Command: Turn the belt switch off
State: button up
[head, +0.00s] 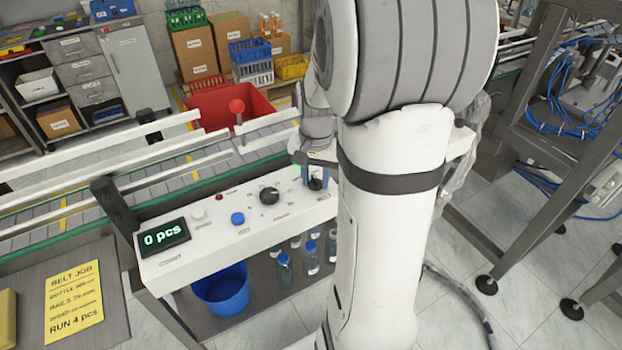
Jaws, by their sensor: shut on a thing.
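The white control panel (205,240) runs across the middle of the head view, in front of the conveyor. The belt switch (315,184) is a small dark knob at its right end, above a label that seems to read BELT. My gripper (315,170) is at this switch and shut on it. The gripper and my arm hide much of the switch, and I cannot tell which way it points. The display (164,237) at the panel's left end reads "0 pcs".
The panel also carries a black dial (269,195), a blue button (237,218), a white button (198,214) and a small red lamp (219,197). A blue bucket (222,290) and several bottles are below.

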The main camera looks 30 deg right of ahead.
aim_at(316, 179)
jog(key=n, duration=0.3)
jog(key=shift+w+d+r+n, duration=0.15)
jog(key=shift+n, duration=0.15)
jog(key=shift+n+b, duration=0.3)
jog(key=shift+n, duration=1.5)
jog(key=o, duration=0.9)
jog(key=shift+c, duration=0.2)
jog(key=shift+o, duration=0.6)
notch_tip(316, 179, up, 8)
jog(key=shift+f, duration=0.2)
